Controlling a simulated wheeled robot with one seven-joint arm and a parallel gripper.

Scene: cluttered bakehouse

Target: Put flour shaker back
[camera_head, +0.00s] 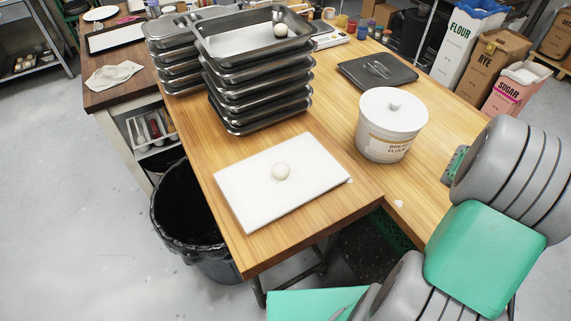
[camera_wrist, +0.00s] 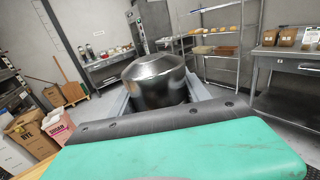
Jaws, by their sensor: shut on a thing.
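The flour shaker (camera_wrist: 155,82) is a shiny metal cylinder with a domed top, seen in the wrist view. My gripper (camera_wrist: 160,90) is shut on it, with the grey jaws at its two sides. Its lower part is hidden behind the dark edge of my wrist. In the head view my arm covers the right side, and neither the jaws nor the shaker can be made out there.
A white flour tub (camera_head: 390,128) with a lid stands on the wooden table (camera_head: 330,215). A white board (camera_head: 250,195) with a dough ball lies in front. Stacked metal trays (camera_head: 255,90) stand behind. A black bin (camera_head: 180,215) is at the left. Ingredient bins (camera_head: 520,85) stand at the right.

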